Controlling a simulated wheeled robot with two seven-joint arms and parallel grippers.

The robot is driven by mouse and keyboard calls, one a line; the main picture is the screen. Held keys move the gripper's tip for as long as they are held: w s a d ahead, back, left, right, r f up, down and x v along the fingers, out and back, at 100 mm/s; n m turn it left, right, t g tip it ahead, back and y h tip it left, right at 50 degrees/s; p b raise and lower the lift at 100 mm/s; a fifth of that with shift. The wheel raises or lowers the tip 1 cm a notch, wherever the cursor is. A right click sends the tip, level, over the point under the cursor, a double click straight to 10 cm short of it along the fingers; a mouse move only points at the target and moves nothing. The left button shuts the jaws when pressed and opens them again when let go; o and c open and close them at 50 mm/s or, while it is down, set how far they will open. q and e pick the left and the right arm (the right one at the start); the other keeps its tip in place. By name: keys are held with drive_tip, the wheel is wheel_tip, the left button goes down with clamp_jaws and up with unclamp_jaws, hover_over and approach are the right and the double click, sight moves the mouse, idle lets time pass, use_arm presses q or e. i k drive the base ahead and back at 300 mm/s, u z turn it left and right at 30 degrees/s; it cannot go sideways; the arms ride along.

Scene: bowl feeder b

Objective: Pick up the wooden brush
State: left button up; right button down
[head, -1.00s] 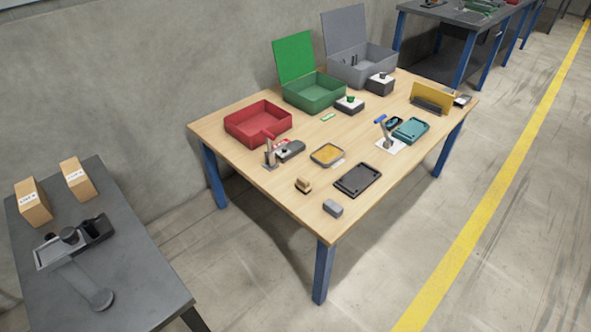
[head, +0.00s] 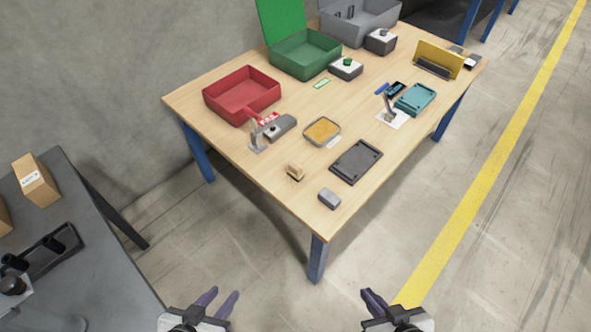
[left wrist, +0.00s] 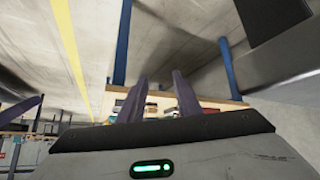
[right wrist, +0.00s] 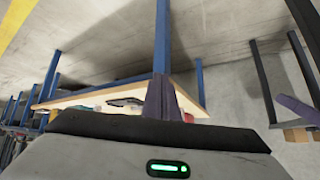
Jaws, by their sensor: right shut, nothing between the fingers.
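A small wooden brush (head: 295,172) with a dark underside lies near the front edge of the wooden table, seen in the head view. My left gripper (head: 217,302) is open and empty, low in the head view, in front of the table and well short of the brush. Its two spread fingers also show in the left wrist view (left wrist: 160,100). My right gripper (head: 373,300) is shut and empty, in front of the table to the right. Its closed fingers show in the right wrist view (right wrist: 162,100). I cannot make out the brush in the wrist views.
Near the brush are a grey block (head: 329,199), a black tray (head: 356,161), an orange-filled dish (head: 322,130) and a grey stand (head: 257,138). A red bin (head: 242,95) and a green box (head: 305,55) are behind. A grey table (head: 75,235) stands left. Open floor lies in front.

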sight(294, 171)
drive_tip(key=k, duration=0.35)
drive_tip(key=z, duration=0.65)
drive_tip(key=i, duration=1.05)
drive_tip(key=u, duration=0.2)
